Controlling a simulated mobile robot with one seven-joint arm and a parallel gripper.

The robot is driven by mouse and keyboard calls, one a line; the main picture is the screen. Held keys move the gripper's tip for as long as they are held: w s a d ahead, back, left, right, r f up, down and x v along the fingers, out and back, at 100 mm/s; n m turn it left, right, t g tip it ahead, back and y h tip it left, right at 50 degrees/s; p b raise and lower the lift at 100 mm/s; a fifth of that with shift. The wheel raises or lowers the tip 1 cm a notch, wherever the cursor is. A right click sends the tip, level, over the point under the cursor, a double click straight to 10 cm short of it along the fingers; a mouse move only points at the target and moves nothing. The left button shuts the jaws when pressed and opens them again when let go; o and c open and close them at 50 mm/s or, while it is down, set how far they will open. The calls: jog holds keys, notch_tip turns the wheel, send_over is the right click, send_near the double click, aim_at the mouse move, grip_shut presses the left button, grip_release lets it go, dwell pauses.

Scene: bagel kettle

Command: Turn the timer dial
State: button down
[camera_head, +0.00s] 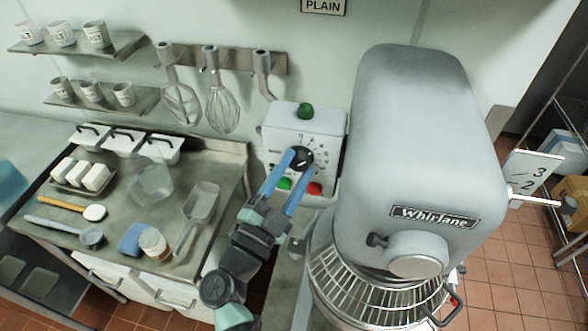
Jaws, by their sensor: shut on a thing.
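The timer dial (300,157) is a round black knob on a white control box (335,125) on the wall side, left of the big grey mixer (410,130). A ring of small marks and numbers surrounds it. A green button (305,111) sits on top of the box. A green button (285,183) and a red button (315,188) sit below the dial. My gripper (296,165) reaches up from below with its two blue fingers at the dial, shut on it. The fingers hide part of the dial's edge, and I cannot read its setting.
The mixer's wire bowl guard (375,300) is close to the right of my arm. A steel counter (125,205) on the left holds a scoop (199,205), a jar (153,242), a blue sponge (133,237) and utensils. Whisks (222,108) hang above.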

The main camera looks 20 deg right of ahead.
jog(key=shift+c, duration=1.5)
grip_release()
jog(key=b+v, duration=0.4)
jog(key=v, duration=0.9)
